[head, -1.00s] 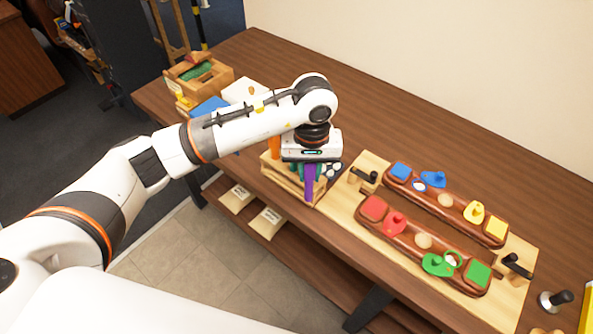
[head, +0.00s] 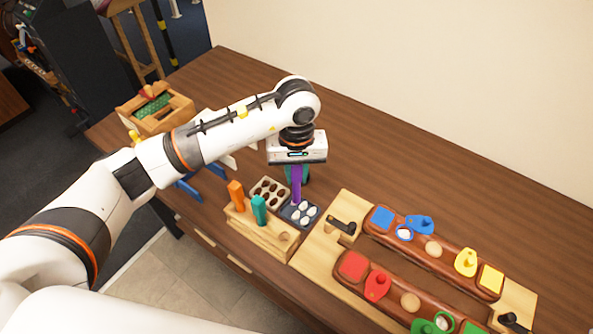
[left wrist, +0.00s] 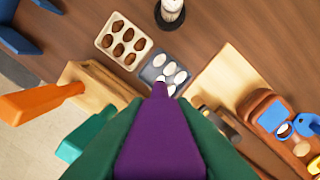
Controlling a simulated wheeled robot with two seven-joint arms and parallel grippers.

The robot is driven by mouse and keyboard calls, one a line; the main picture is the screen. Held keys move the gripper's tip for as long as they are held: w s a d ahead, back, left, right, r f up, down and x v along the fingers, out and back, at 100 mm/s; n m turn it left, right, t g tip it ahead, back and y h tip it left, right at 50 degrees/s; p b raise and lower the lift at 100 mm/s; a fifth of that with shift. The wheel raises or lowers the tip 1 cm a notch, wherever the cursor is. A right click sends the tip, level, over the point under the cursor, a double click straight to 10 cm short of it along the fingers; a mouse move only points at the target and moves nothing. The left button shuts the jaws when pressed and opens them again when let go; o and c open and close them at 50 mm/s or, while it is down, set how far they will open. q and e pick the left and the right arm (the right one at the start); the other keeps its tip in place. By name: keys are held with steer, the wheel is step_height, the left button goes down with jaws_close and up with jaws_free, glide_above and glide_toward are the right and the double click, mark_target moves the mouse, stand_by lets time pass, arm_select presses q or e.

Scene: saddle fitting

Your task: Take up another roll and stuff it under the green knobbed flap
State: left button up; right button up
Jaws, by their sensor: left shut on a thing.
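My left gripper (head: 297,170) is shut on a purple tool (head: 297,185), which points down. The tool also shows large in the left wrist view (left wrist: 160,140), its tip at the dark tray (left wrist: 146,76) of white rolls (left wrist: 167,68). I cannot tell whether the tip touches a roll. In the head view the rolls (head: 306,210) lie partly beside the tool. The green knobbed flap (head: 424,326) is on the near brown saddle piece, cut by the picture's lower edge. A white roll (head: 443,321) shows in a green ring beside it. My right gripper is not in view.
A wooden rack (head: 262,232) holds an orange tool (head: 236,195) and a teal tool (head: 259,210). A beige tray (head: 255,196) of brown lumps stands beside the dark tray. The far saddle piece (head: 445,252) carries blue and yellow flaps. Open tabletop lies behind.

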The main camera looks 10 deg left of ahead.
mark_target(296, 181)
arm_select(q)
steer(key=shift+w+f, duration=0.1)
steer(key=shift+w, duration=0.05)
steer(key=shift+s, duration=0.2)
steer(key=shift+s+f+b, duration=0.35)
steer(key=shift+s+f, duration=0.1)
steer(key=shift+f, duration=0.45)
steer(key=shift+w+f+b, duration=0.25)
steer(key=shift+f+b, duration=0.2)
steer(key=shift+f, duration=0.9)
steer(key=shift+s, duration=0.1)
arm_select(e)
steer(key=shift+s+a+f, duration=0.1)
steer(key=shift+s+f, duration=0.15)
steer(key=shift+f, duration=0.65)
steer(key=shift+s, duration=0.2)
